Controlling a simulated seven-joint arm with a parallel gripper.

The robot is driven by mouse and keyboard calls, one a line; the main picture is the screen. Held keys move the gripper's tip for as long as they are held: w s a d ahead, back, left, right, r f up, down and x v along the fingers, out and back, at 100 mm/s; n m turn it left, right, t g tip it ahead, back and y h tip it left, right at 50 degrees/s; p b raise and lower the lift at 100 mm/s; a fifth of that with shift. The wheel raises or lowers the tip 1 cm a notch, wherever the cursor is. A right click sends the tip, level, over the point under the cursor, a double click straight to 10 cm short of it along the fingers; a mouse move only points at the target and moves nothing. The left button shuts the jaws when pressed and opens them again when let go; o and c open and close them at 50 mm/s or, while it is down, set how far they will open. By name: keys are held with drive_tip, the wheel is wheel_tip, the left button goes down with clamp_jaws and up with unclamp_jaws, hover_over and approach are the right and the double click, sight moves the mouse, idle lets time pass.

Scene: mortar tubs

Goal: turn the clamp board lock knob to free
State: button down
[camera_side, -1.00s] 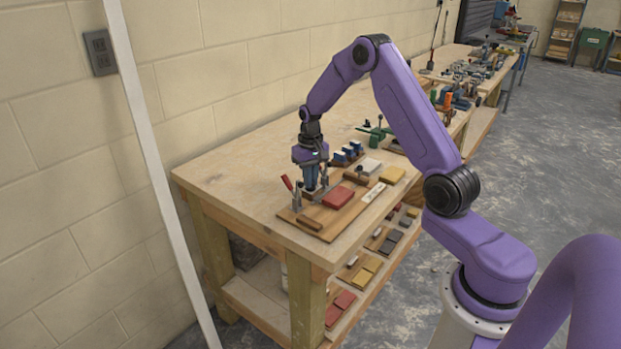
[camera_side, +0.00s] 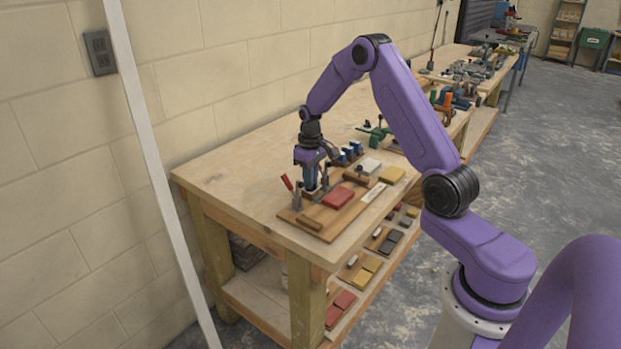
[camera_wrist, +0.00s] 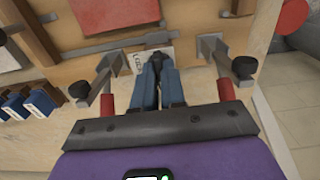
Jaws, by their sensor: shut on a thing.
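The clamp board (camera_side: 325,231) is a brown wooden board lying near the bench's front corner. In the wrist view its bare wood (camera_wrist: 205,32) fills the upper part. My gripper (camera_wrist: 157,72) points down at the board, its two blue fingers close together. They are shut on the dark lock knob (camera_wrist: 155,62), which is mostly hidden between the fingertips. A white label (camera_wrist: 137,63) with dark lettering lies beside the knob, partly covered by the fingers. The knob's pointing direction cannot be read. In the side view my gripper (camera_side: 312,188) hides the knob.
Metal toggle clamps with black tips stand close on both sides of my fingers, left (camera_wrist: 78,90) and right (camera_wrist: 244,67). A red pad (camera_side: 338,197) and a yellow pad (camera_side: 391,174) lie nearby. Blue clamps (camera_side: 347,152) stand behind. The bench's left rear (camera_side: 235,163) is clear.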

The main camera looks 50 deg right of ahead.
drive_tip(key=c, duration=1.2)
unclamp_jaws()
drive_tip(key=shift+r, duration=0.15)
wheel_tip(320, 180, up, 17)
drive_tip(key=shift+r, duration=0.1)
